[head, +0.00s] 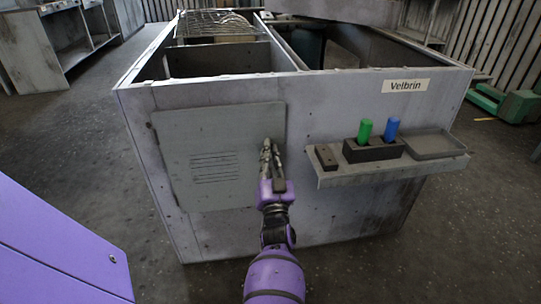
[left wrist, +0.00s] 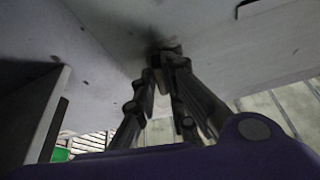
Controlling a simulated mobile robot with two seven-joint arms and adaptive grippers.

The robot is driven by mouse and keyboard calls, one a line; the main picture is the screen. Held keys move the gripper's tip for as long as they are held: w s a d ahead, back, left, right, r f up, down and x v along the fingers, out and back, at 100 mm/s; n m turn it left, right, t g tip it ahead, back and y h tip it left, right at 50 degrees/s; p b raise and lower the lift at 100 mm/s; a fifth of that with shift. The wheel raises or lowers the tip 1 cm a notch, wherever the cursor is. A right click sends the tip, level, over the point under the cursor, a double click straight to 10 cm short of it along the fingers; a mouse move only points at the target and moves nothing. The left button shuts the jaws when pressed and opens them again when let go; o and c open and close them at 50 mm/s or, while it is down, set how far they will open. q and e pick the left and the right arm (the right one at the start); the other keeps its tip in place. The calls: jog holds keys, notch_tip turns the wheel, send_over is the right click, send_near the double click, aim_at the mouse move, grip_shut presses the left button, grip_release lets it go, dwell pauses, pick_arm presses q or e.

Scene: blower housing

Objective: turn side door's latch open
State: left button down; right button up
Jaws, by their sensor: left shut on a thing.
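The side door (head: 200,135) is a flat grey panel with vent slots on the front wall of the blower housing (head: 330,110). It looks closed, lying flush with the wall. My left gripper (head: 268,150) is at the door's right edge, its fingers pointing at the panel. In the left wrist view, the fingers (left wrist: 166,62) close on a small dark piece against the wall, which looks like the latch (left wrist: 170,48). The fingers mostly hide the latch in the head view, so its turn angle cannot be told. My right gripper is not in view.
A shelf (head: 340,180) juts from the housing just right of my left gripper. It bears a dark block (head: 326,157), a holder (head: 372,151) with green and blue cylinders, and a tray (head: 435,146). The floor left of the housing is mostly clear.

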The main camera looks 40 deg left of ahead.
pick_arm(q)
jog(key=shift+r+n+g+y, duration=0.1)
jog(key=shift+n+g+y, duration=0.45)
jog(key=shift+n, duration=0.85)
jog(key=shift+n+y, duration=0.25)
jog(key=shift+n, duration=0.05)
jog(key=c, duration=1.8)
grip_release()
jog(key=shift+s+a, duration=0.1)
jog(key=shift+c, duration=0.2)
jog(key=v, duration=1.2)
jog(key=shift+r, duration=0.1)
